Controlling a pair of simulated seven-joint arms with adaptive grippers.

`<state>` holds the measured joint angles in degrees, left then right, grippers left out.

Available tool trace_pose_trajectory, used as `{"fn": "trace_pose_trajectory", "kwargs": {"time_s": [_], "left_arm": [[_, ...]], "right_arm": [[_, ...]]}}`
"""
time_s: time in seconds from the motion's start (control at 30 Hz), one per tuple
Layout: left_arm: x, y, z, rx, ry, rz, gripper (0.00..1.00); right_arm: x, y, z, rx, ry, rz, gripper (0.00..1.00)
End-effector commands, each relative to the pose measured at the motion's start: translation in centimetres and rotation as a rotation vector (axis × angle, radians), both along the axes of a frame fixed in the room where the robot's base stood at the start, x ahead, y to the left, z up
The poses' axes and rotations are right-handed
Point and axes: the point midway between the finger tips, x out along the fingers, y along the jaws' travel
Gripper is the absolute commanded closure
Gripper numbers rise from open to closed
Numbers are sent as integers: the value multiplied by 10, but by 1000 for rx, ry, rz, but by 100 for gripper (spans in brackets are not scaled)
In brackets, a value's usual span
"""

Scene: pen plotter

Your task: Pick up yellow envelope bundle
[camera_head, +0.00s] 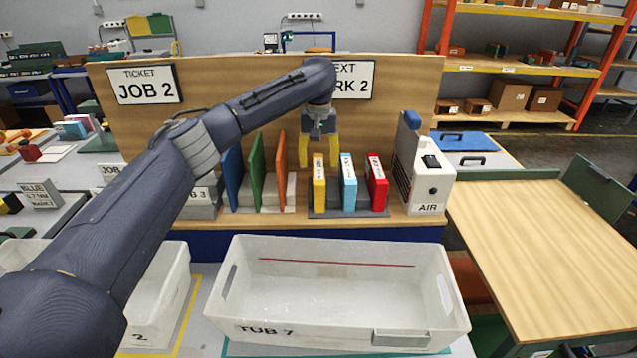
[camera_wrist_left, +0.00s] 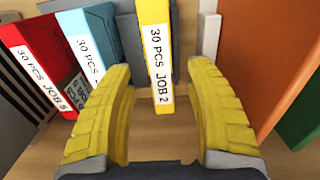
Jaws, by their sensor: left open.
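The yellow envelope bundle (camera_head: 319,185) stands upright at the left end of a row on a dark rack, with a white label. In the left wrist view the yellow bundle (camera_wrist_left: 155,50) reads "30 PCS JOB 2". My left gripper (camera_head: 319,163) is open above and slightly behind the yellow bundle's top in the head view. In the left wrist view its yellow fingers (camera_wrist_left: 166,125) are spread to either side of the bundle's near end, with gaps on both sides. My right gripper is not in view.
A light blue bundle (camera_head: 348,182) and a red bundle (camera_head: 376,182) stand right of the yellow one. Green (camera_head: 257,172) and orange (camera_head: 282,165) dividers stand to its left. A white AIR box (camera_head: 432,185) is at right. A white tub (camera_head: 340,290) stands in front.

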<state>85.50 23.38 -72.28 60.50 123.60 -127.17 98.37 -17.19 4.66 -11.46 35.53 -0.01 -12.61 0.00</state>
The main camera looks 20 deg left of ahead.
Motion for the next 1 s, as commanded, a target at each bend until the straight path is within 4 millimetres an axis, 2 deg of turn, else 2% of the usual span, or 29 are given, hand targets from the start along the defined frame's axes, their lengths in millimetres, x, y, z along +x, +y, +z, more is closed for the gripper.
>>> {"fn": "trace_pose_trajectory", "kwargs": {"time_s": [0.17,0.53,0.93,1.0], "left_arm": [[0,0,-7,0,0,0,46],[2,1,-48,1,0,0,46],[2,1,-54,0,-1,1,45],[2,1,-54,0,-1,1,53]], "right_arm": [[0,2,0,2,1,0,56],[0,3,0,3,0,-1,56],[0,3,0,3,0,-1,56],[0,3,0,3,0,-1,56]]}}
